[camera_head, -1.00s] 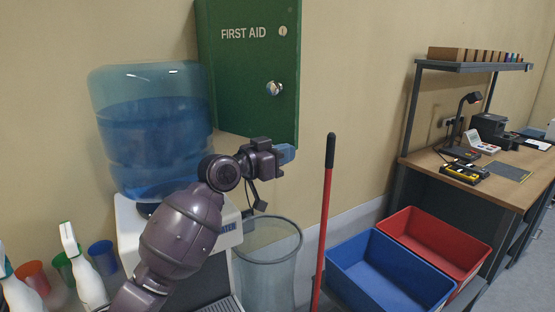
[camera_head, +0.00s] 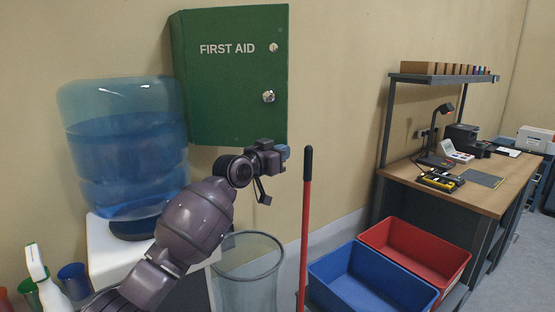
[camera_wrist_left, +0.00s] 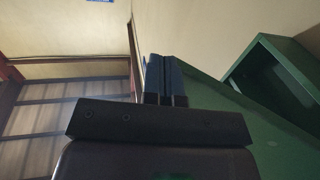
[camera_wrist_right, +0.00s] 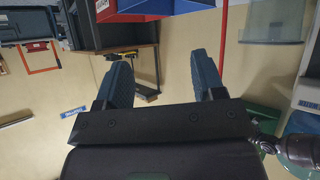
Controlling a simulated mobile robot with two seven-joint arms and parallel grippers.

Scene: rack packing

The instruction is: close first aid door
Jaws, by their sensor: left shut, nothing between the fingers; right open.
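The green first aid cabinet hangs on the wall, and its door (camera_head: 232,75) with white lettering and a round knob (camera_head: 268,97) faces me in the head view. In the left wrist view the door's green panel (camera_wrist_left: 225,110) fills the lower right, and a hollow green box, the cabinet body (camera_wrist_left: 275,75), shows beyond it, so the door seems ajar. My left gripper (camera_head: 283,153) is shut and empty at the door's lower right corner; I cannot tell whether it touches. My right gripper (camera_wrist_right: 163,78) is open and empty, outside the head view.
A blue water cooler bottle (camera_head: 125,145) stands left of the cabinet. A clear waste bin (camera_head: 250,270) and a red pole (camera_head: 305,220) stand below it. Blue (camera_head: 370,275) and red (camera_head: 415,248) crates lie before the workbench (camera_head: 480,185) at right.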

